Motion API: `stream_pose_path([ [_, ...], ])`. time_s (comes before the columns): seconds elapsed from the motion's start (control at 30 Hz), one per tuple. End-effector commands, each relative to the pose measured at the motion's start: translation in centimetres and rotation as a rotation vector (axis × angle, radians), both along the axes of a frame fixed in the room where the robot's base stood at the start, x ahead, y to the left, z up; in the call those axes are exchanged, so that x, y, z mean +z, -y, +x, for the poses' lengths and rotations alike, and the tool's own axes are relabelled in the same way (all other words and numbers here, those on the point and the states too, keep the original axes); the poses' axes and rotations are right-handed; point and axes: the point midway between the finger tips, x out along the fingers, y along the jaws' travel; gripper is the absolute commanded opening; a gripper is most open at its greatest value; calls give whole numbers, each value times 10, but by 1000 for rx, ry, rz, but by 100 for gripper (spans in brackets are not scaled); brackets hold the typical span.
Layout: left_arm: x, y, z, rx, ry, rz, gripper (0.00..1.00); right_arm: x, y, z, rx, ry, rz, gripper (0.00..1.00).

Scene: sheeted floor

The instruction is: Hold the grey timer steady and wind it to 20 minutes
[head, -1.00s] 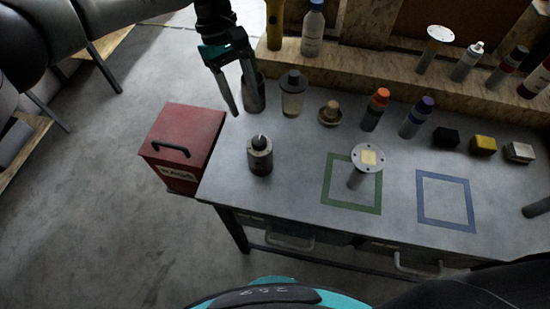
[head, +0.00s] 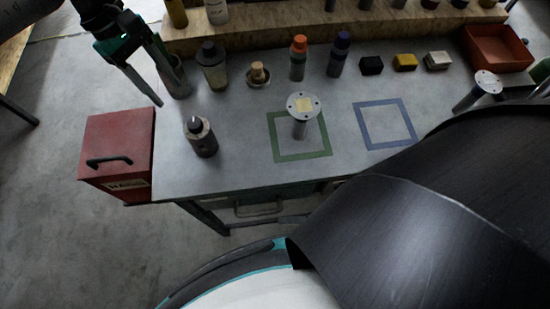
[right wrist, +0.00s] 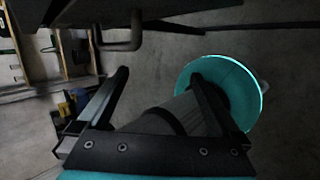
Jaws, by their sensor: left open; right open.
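A dark grey cylinder with a rounded top and a small pale tip (head: 201,138), which looks like the timer, stands upright near the front left of the workbench in the head view. Any dial marks are too small to read. My left gripper (head: 170,96) is open and empty, pointing down behind and left of the cylinder, apart from it. Its fingers overlap a dark cup in the picture. My right gripper (right wrist: 160,95) shows in the right wrist view, open and empty, below the bench. It is hidden in the head view.
A green square outline (head: 300,156) has a disc-topped post (head: 303,107) in it. A blue square outline (head: 383,145) is empty. Several bottles and small blocks line the back. A red box (head: 118,145) is at the left, an orange tray (head: 498,48) at the back right.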

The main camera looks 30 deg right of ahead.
Motion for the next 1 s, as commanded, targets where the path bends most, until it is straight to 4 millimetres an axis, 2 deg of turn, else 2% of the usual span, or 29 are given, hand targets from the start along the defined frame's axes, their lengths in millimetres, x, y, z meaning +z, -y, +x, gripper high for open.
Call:
stream_pose_path([
  [0.1,0,0,0,0,0,0,50,23,-35,2,35,-30,133,100],
  [0.37,0,0,0,0,0,0,50,64,-84,-12,90,-116,338,100],
  [0.4,0,0,0,0,0,0,50,73,-95,-16,111,-117,368,100],
  [0.57,0,0,0,0,0,0,50,102,-139,-13,204,30,381,100],
  [0.67,0,0,0,0,0,0,50,115,-157,-2,248,162,337,100],
  [0.8,0,0,0,0,0,0,50,135,-175,21,289,377,224,100],
  [0.9,0,0,0,0,0,0,50,153,-180,45,301,553,91,100],
  [1.0,0,0,0,0,0,0,50,169,-173,72,298,713,-91,100],
])
